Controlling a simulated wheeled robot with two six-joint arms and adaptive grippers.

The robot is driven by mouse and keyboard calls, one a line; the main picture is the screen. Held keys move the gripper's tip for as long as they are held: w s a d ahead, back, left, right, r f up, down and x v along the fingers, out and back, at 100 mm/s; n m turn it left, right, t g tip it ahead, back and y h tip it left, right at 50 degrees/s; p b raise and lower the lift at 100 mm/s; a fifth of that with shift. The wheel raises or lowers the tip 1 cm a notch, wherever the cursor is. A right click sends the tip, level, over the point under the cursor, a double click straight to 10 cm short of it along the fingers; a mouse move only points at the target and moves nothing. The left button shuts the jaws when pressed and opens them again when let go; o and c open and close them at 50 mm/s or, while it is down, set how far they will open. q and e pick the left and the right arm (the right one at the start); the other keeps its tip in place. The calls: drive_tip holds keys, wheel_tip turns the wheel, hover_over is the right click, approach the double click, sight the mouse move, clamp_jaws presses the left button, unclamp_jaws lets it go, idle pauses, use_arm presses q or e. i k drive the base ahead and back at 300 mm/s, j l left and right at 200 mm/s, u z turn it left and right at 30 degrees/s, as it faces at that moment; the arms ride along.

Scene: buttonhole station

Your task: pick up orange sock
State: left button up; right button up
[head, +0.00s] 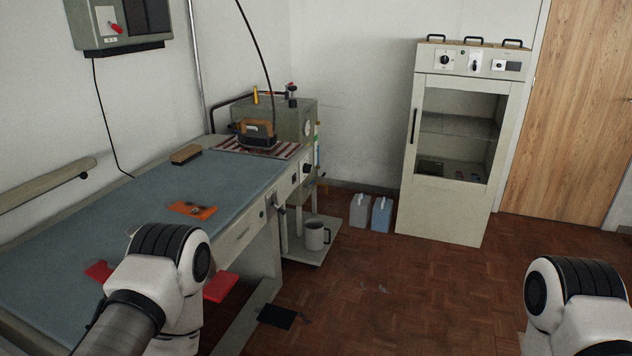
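A flat orange cloth piece (193,209), which looks like the orange sock, lies on the blue-grey top of the ironing table (125,225). It has small dark marks or bits on it; its exact shape is hard to tell. My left arm is in front of the table's near part, below and left of the orange piece and apart from it. My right arm is at the lower right, over the floor. Neither gripper's fingers show in the head view.
A brush (186,154) and an iron (257,133) on a striped pad stand toward the table's far end. Red pieces (220,287) show beside my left arm. A mug (316,235) is on a low shelf; two jugs (360,211) stand near a cabinet (445,215). The middle floor is mostly clear.

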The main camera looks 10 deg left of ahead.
sight(190, 208)
drive_tip(key=i+l+z, duration=0.15)
drive_tip(key=i, duration=0.65)
drive_tip(key=i+l+z, duration=0.1)
drive_tip(key=i, duration=0.7)
drive_tip(key=i+l+u, duration=0.1)
drive_tip(key=i+u, duration=0.2)
drive_tip(key=u, duration=0.15)
drive_tip(key=i+l+u, duration=0.25)
drive_tip(key=u, duration=0.2)
drive_tip(key=i+l+u, duration=0.25)
drive_tip(key=u, duration=0.2)
drive_tip(key=i+l+u, duration=0.2)
drive_tip(key=l+u, duration=0.25)
drive_tip(key=i+l+u, duration=0.1)
drive_tip(key=l+u, duration=0.35)
